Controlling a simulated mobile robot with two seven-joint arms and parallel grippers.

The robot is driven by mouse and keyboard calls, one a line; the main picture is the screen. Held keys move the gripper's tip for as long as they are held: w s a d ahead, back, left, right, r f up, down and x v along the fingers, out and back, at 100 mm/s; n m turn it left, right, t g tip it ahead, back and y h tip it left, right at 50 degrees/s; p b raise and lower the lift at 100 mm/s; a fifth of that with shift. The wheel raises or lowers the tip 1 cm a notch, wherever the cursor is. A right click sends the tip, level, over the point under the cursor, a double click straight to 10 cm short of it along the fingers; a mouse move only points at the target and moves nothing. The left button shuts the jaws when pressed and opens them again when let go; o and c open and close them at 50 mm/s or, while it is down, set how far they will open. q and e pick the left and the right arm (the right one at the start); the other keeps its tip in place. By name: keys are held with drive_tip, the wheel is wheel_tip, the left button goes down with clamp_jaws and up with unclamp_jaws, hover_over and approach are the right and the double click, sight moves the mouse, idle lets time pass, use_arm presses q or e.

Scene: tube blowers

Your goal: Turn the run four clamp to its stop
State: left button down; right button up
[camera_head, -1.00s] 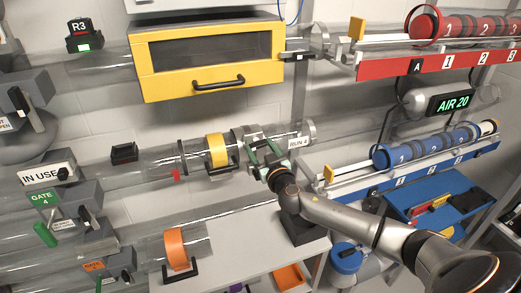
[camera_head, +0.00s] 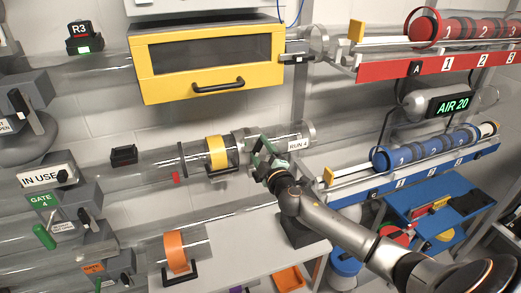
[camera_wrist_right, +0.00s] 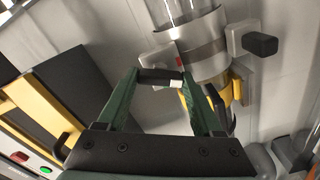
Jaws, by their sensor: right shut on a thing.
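The run four tube runs across the middle of the head view, with a "RUN 4" label (camera_head: 299,145) at its right end. Its metal clamp collar (camera_head: 240,140) sits between a yellow ring (camera_head: 217,152) and the label. My right gripper (camera_head: 259,152) is at the collar's front. In the right wrist view its green fingers (camera_wrist_right: 160,82) are shut on a short black bar (camera_wrist_right: 160,75), apparently the clamp's handle. The silver collar (camera_wrist_right: 203,50) around the clear tube is just beyond the fingertips. A pale block with a red mark (camera_wrist_right: 160,60) is beside the collar. My left gripper is not in view.
A yellow cabinet (camera_head: 208,60) hangs above the tube. A blue rack (camera_head: 420,170) with blue carriers is at right, near my right arm. An orange-ringed tube (camera_head: 177,250) lies below. A black knob (camera_wrist_right: 260,43) sticks out beside the collar in the wrist view.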

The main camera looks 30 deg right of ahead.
drive_tip(key=n+p, duration=0.1)
drive_tip(key=n, duration=0.4)
drive_tip(key=shift+n, duration=0.4)
idle(0.3)
drive_tip(key=o, duration=1.4)
drive_tip(key=shift+c, duration=0.2)
drive_tip(key=v, duration=1.2)
drive_tip(key=shift+s+b, duration=0.3)
